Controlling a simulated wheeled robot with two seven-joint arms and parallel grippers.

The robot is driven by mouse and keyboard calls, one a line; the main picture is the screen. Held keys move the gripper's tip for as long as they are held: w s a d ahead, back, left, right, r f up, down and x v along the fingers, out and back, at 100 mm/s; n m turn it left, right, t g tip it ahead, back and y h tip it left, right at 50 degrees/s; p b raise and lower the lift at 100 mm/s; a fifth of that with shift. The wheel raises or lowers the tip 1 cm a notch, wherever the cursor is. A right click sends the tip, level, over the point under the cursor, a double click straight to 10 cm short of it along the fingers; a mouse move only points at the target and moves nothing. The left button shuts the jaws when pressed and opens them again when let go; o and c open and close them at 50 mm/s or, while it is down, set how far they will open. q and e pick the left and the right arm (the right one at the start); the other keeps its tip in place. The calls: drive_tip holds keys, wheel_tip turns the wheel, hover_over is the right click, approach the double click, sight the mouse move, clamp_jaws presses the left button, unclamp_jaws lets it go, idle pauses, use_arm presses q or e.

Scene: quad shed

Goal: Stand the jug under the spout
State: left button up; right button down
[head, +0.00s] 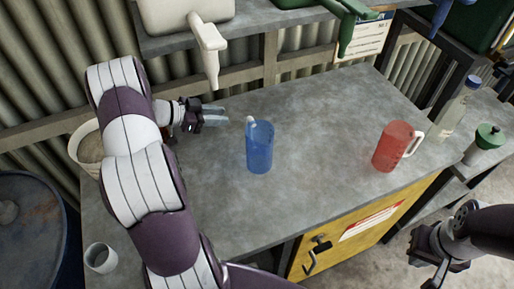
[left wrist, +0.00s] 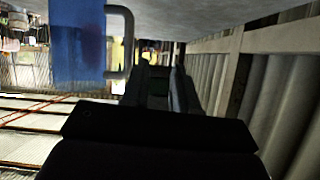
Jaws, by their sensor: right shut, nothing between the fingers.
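A blue jug (head: 260,150) stands upright on the grey bench, its pale handle at its back left. A red jug (head: 391,148) with a white handle stands further right. A white spout (head: 208,48) hangs from a white container over the back of the bench; the blue jug is in front and right of it. My left gripper (head: 224,116) is open and empty, left of the blue jug, fingers towards its handle, not touching. In the left wrist view the blue jug (left wrist: 78,42) and handle show beside the fingers (left wrist: 160,82). My right gripper (head: 441,268) is shut and empty, beyond the bench's front right.
A green spout (head: 347,32) and a blue one (head: 439,16) hang further right. A bottle (head: 452,112) and a green-lidded container (head: 484,144) stand at the right. A pale bucket (head: 86,150) and a white cup (head: 100,258) are at the left. The bench between the jugs is clear.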

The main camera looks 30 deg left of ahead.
sight(255, 130)
use_arm(q)
drive_tip(key=w+d+f+p, duration=0.1)
drive_tip(key=d, duration=0.2)
drive_tip(key=w+d+f+m+g+h+p, duration=0.1)
drive_tip(key=d+f, duration=0.1)
drive_tip(key=d, duration=0.1)
drive_tip(key=w+d+f+h+p, duration=0.1)
drive_tip(key=w+d, duration=0.1)
drive_tip(key=d, duration=0.2)
drive_tip(key=shift+f+g, duration=0.3)
drive_tip(key=shift+g, duration=0.1)
drive_tip(key=shift+w+d+f, duration=0.1)
drive_tip(key=shift+f, duration=0.1)
clamp_jaws()
